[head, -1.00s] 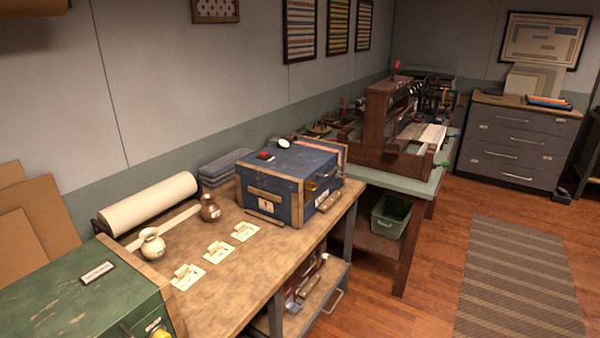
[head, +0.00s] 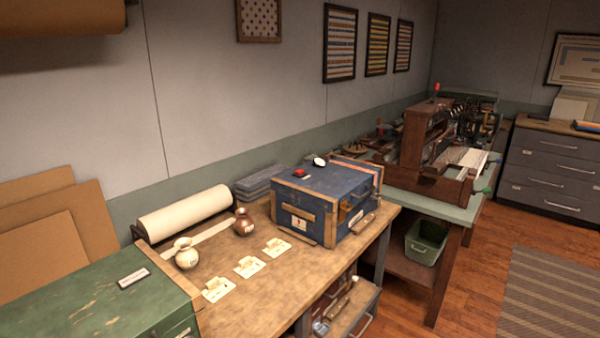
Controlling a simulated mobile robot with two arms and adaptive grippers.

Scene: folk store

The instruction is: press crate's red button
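The blue wooden crate (head: 335,194) with tan wood edging stands on the long workbench, right of the middle of the head view. Its red button (head: 301,173) sits on the lid near the left edge. A white round knob or button (head: 319,162) is beside it, further back on the lid. The crate's front has a small label and a tan strip, and its right side has a handle. Neither of my grippers shows in the head view, and nothing covers the red button.
On the workbench (head: 240,297) are a white jug (head: 183,254), a brown jug (head: 243,222), several small cards, a paper roll (head: 186,212) and folded grey cloths (head: 258,182). A green chest (head: 90,300) is at near left. A loom (head: 430,140) stands on a table behind. Open floor lies at right.

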